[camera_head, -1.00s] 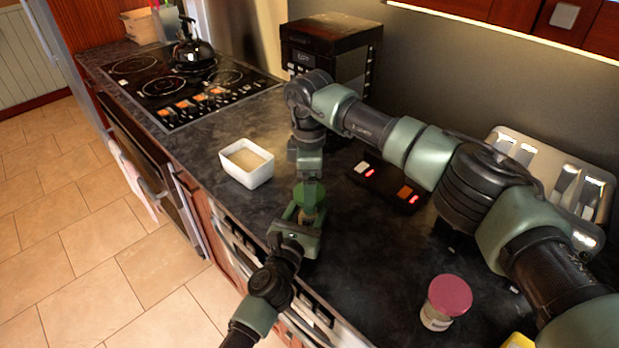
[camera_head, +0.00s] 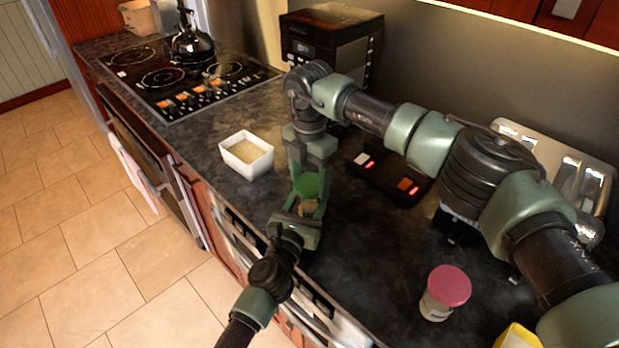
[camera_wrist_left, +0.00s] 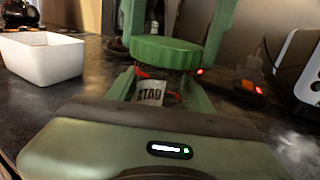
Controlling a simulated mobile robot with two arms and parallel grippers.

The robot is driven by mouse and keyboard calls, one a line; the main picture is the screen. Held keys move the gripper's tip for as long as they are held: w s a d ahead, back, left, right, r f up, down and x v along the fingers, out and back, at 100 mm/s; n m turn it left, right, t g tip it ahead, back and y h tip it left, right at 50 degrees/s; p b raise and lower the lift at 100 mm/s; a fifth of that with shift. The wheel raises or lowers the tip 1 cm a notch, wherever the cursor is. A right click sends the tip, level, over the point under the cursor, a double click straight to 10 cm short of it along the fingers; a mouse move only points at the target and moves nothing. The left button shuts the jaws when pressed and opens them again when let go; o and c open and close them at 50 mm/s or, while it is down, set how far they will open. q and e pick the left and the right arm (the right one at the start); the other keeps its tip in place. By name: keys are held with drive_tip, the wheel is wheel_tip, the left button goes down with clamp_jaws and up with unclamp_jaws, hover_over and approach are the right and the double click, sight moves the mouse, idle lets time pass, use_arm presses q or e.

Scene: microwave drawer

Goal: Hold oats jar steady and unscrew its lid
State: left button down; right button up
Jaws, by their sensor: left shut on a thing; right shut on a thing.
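The oats jar (camera_wrist_left: 150,92) stands upright with its printed label partly showing in the left wrist view. Its green ribbed lid (camera_wrist_left: 165,52) sits at the top of the jar; it also shows in the head view (camera_head: 307,185). My left gripper (camera_head: 306,208) comes from the front and is shut on the jar's body, a finger on each side. My right gripper (camera_head: 310,174) points down from above and is shut on the lid, with its fingers at the lid's two sides. Most of the jar's body is hidden by the grippers. Whether the lid has lifted is unclear.
A white square bowl (camera_head: 247,155) of pale contents stands left of the jar. A jar with a pink lid (camera_head: 446,290) stands front right. A dark device with red lights (camera_head: 390,178) lies behind, below my right arm. The stove (camera_head: 185,80) is far left.

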drive_tip(key=n, duration=0.7)
drive_tip(key=shift+r, duration=0.1)
drive_tip(key=n, duration=0.7)
drive_tip(key=shift+w, duration=0.1)
drive_tip(key=n, duration=0.4)
drive_tip(key=shift+n, duration=0.3)
drive_tip(key=n, duration=1.1)
drive_tip(key=shift+n, duration=0.3)
drive_tip(key=n, duration=0.4)
drive_tip(key=shift+r+n, duration=0.1)
drive_tip(key=shift+n, duration=0.2)
use_arm(q)
drive_tip(key=shift+d, duration=0.1)
use_arm(e)
drive_tip(key=n, duration=0.9)
drive_tip(key=shift+n, duration=0.3)
drive_tip(key=shift+r, duration=0.1)
